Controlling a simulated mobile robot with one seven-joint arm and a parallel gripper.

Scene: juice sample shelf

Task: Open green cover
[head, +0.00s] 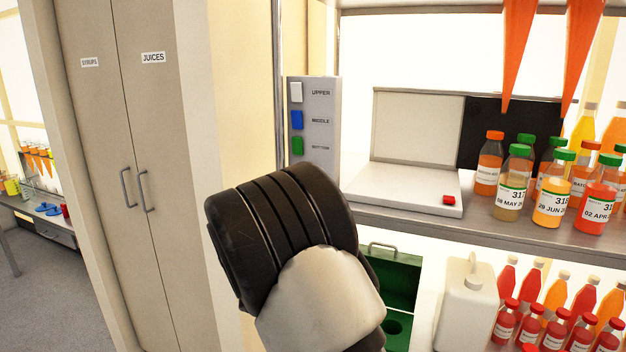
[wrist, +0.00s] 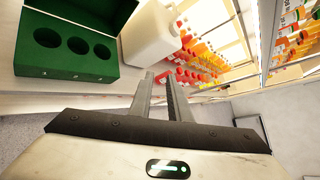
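The green case (wrist: 125,68) stands at the upper left of the wrist view, with round holes in its inner panel. Its green cover (wrist: 95,10) stands raised behind the holes, so the case looks open. In the head view the raised cover (head: 397,280) shows on the lower shelf with a metal handle on its top edge; my arm hides part of the case. My gripper (wrist: 161,80) is open and empty, with a narrow gap between its fingertips. It appears to the right of the case and apart from it. The fingers are hidden in the head view.
A white jug (head: 466,305) stands right of the case, with red and orange bottles (head: 530,322) beyond it. Above are juice bottles (head: 553,195) and a white device with a red button (head: 405,190). A labelled button panel (head: 318,125) and tall cabinet (head: 150,220) stand left.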

